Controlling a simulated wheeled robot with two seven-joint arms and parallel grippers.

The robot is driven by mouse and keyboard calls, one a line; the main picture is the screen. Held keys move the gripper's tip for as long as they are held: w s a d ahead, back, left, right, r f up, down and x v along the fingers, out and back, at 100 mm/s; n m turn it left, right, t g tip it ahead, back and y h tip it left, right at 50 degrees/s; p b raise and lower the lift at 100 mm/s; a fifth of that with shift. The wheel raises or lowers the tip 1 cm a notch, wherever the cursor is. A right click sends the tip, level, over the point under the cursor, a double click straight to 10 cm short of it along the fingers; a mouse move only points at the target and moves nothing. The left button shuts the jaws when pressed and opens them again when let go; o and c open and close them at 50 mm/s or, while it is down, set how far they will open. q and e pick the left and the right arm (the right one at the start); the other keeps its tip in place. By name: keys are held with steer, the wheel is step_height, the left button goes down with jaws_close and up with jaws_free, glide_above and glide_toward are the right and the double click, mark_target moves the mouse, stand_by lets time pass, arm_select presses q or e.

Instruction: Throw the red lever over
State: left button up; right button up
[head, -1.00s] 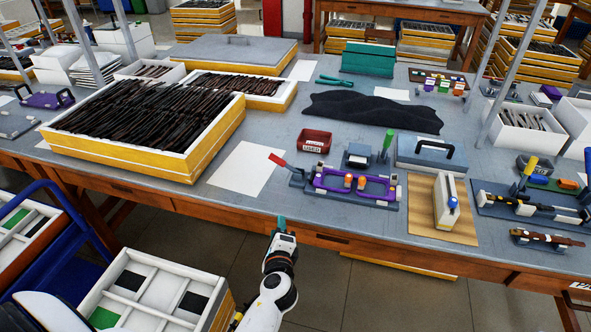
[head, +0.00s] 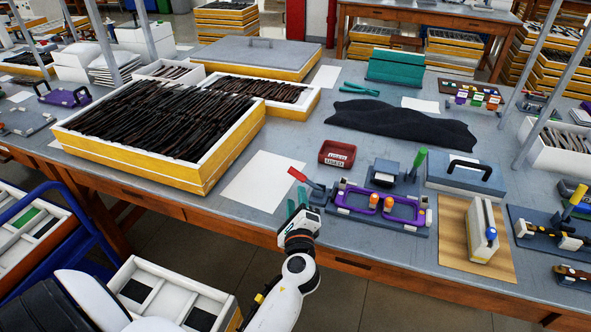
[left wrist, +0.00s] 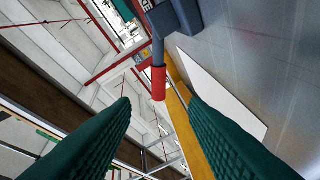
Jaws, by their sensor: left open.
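The red lever (head: 298,174) has a red grip on a dark arm and tilts up to the left from the left end of a grey fixture (head: 345,222). The fixture holds a purple eyeglass frame (head: 405,208). My left gripper (head: 298,198), with teal fingers, is open just in front of the lever, near the table's front edge. In the left wrist view, the red grip (left wrist: 158,84) shows ahead in the gap between the open fingers (left wrist: 158,103), seemingly not touched. My right gripper is not in view.
A white sheet (head: 262,182) lies left of the lever. A large tray of dark frames (head: 205,178) stands farther left.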

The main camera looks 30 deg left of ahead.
mark_target(294, 176)
arm_select(q)
steer(key=x, duration=1)
steer(key=shift+w+a+r+p, duration=0.1)
steer(key=shift+w+a+p, duration=0.1)
steer(key=shift+p, duration=0.15)
steer(key=shift+c, duration=0.4)
jaws_close()
